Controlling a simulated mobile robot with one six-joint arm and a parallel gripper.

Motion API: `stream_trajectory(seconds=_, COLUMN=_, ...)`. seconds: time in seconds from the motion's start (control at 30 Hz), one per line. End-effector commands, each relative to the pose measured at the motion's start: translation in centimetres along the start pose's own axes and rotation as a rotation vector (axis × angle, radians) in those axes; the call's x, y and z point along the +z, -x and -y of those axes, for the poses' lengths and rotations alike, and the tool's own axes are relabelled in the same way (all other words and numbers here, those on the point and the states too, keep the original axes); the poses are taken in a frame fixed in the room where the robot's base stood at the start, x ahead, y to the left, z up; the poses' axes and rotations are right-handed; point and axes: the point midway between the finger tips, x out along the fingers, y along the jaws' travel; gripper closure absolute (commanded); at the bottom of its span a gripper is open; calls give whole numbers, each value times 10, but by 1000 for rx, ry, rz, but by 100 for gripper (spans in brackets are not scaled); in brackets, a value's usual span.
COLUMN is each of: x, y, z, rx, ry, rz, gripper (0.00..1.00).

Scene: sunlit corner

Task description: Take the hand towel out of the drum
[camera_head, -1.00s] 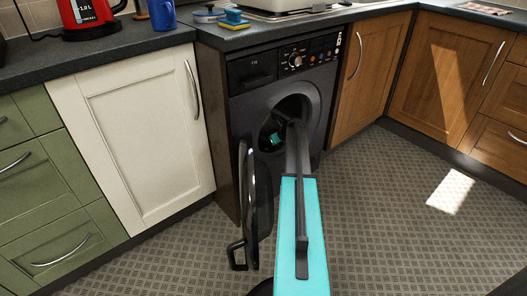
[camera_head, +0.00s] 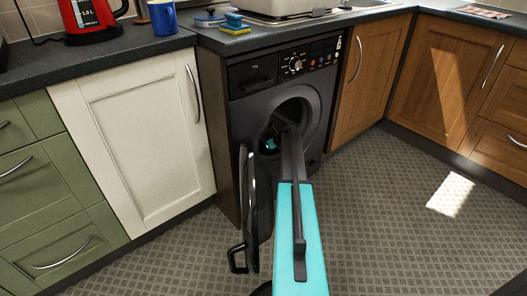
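The washing machine (camera_head: 243,113) is dark grey, with its round door (camera_head: 250,210) swung open to the left. My arm reaches through the opening into the drum (camera_head: 303,104). A small teal patch (camera_head: 271,145) shows low inside the drum, left of my arm. It matches my arm's colour, and I cannot tell whether it is part of my gripper or cloth. My gripper's fingers cannot be made out in the dark drum. I cannot make out the hand towel for certain, nor whether anything is held.
The open door stands close left of my arm. A cream cupboard (camera_head: 137,140) and green drawers (camera_head: 60,190) are on the left, wooden cupboards (camera_head: 440,85) on the right. A red kettle (camera_head: 90,18) and blue mug (camera_head: 162,17) stand on the worktop. The floor at right is clear.

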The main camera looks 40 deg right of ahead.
Motion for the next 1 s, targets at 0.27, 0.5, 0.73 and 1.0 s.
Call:
stream_trajectory(seconds=0.27, x=0, y=-1, z=0, rx=0, ry=-1, rz=0, gripper=61)
stream_trajectory(seconds=0.5, x=0, y=-6, z=1, rx=1, ry=-1, rz=-1, gripper=61)
stream_trajectory(seconds=0.73, x=-1, y=-8, z=0, rx=0, ry=-1, rz=-1, gripper=74)
stream_trajectory(seconds=1.0, x=-1, y=-8, z=1, rx=0, ry=-1, rz=-1, gripper=97)
